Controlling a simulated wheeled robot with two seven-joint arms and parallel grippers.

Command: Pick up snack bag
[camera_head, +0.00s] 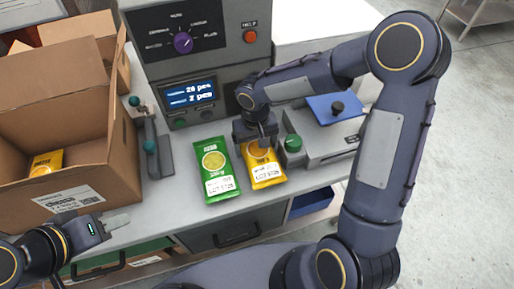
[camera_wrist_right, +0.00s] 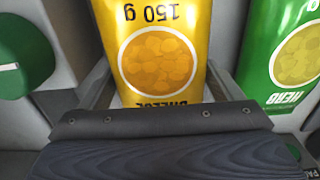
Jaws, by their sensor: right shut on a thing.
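A yellow snack bag (camera_head: 265,168) lies on the grey bench beside a green snack bag (camera_head: 217,172). My right gripper (camera_head: 258,143) reaches down over the top end of the yellow bag and is shut on it. In the right wrist view the yellow bag (camera_wrist_right: 160,55) sits between the fingers, and the green bag (camera_wrist_right: 292,60) is apart from it to the right. Another yellow bag (camera_head: 46,164) lies in the cardboard box at the left. My left gripper (camera_head: 115,221) is at the bench's front left, away from the bags; its finger opening is unclear.
The open cardboard box (camera_head: 95,150) stands at the left. A weighing machine with a display (camera_head: 190,94) is behind the bags. A device with a green knob (camera_head: 293,143) stands close right of the yellow bag. A sealing tool (camera_head: 153,150) is left of the green bag.

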